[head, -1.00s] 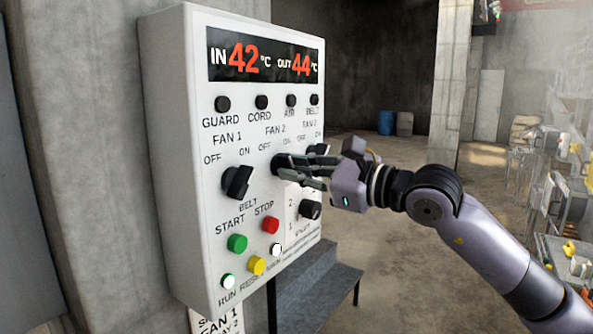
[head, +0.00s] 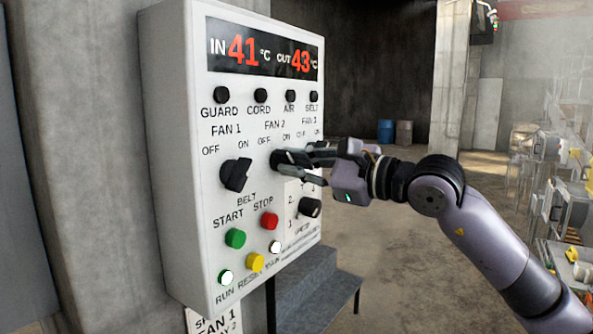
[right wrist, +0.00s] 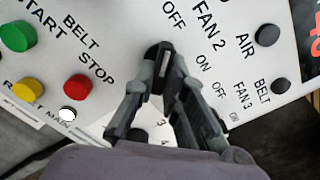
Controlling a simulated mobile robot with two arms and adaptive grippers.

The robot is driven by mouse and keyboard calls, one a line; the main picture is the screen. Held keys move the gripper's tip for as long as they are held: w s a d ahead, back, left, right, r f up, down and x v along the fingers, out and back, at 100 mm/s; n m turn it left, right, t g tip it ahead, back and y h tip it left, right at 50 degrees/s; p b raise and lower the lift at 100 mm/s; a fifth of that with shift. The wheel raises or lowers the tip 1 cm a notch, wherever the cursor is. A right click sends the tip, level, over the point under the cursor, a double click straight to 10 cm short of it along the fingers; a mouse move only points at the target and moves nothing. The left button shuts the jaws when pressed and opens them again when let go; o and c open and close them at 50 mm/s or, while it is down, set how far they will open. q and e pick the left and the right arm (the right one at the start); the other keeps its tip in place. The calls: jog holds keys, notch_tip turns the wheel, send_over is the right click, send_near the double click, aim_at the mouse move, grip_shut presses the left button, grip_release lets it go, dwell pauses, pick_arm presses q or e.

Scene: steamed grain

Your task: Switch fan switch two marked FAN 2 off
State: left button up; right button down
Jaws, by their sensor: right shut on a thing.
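The FAN 2 switch is a black rotary knob (head: 279,160) on the white control panel (head: 180,150), below its OFF and ON labels. My right gripper (head: 287,162) reaches it from the right, its fingers shut on the knob. In the right wrist view the fingers close around the dark knob (right wrist: 155,62), with the FAN 2, OFF and ON lettering above and right of it. A pale mark shows between the fingers and appears to run toward OFF, but the fingers hide much of the knob. My left gripper is out of view.
The FAN 1 knob (head: 236,175) is left of my gripper, turned toward ON. A green button (head: 235,238), red button (head: 269,221) and yellow button (head: 255,262) sit below. Another black knob (head: 310,208) is close under my fingers. Open floor lies right of the panel.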

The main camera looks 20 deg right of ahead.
jog(key=c, duration=1.6)
grip_release()
jog(key=shift+c, duration=0.2)
jog(key=v, duration=1.2)
